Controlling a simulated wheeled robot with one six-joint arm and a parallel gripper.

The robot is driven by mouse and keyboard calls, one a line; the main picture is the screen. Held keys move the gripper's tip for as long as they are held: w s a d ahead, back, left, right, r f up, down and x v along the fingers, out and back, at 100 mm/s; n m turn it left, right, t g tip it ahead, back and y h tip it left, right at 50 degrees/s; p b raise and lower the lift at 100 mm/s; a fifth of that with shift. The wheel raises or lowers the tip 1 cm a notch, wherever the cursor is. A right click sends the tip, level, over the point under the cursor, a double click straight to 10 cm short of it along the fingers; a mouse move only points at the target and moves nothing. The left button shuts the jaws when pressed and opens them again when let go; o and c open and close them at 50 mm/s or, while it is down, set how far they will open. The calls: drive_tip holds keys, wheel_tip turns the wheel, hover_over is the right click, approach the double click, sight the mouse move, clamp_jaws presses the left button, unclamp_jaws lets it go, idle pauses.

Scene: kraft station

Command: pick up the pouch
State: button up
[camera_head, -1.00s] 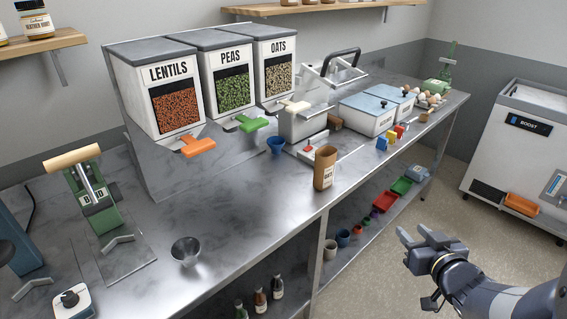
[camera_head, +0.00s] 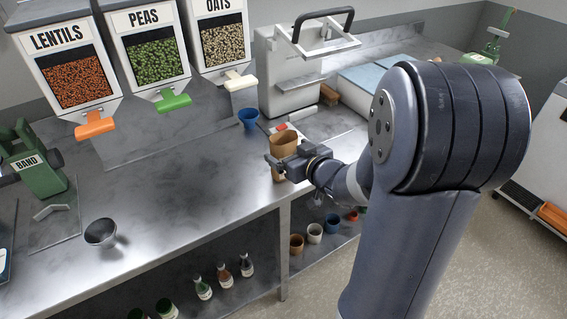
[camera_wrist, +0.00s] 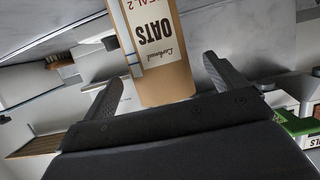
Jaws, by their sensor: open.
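The pouch (camera_head: 284,146) is a brown kraft bag standing upright on the steel counter. In the wrist view the pouch (camera_wrist: 160,50) shows a white label reading OATS, upside down in the picture. My gripper (camera_head: 278,167) is at the pouch's near side in the head view and hides its lower part. In the wrist view my gripper (camera_wrist: 155,75) is open, with one finger on each side of the pouch. Gaps show between the fingers and the pouch, and it is not gripped.
A blue cup (camera_head: 248,118) stands behind the pouch, near a grey sealing machine (camera_head: 285,75). Dispensers of lentils (camera_head: 75,80), peas (camera_head: 147,68) and oats (camera_head: 222,45) line the back. A metal funnel (camera_head: 100,232) is at the left. The counter (camera_head: 190,190) between is clear.

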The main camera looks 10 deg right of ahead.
drive_tip(key=shift+w+a+f, duration=0.1)
drive_tip(key=shift+w+a, duration=0.15)
drive_tip(key=shift+w, duration=0.1)
drive_tip(key=shift+x, duration=2.15)
drive_tip(key=shift+d, duration=0.1)
drive_tip(key=shift+c, duration=0.4)
drive_tip(key=c, duration=1.3)
drive_tip(key=shift+o, duration=0.2)
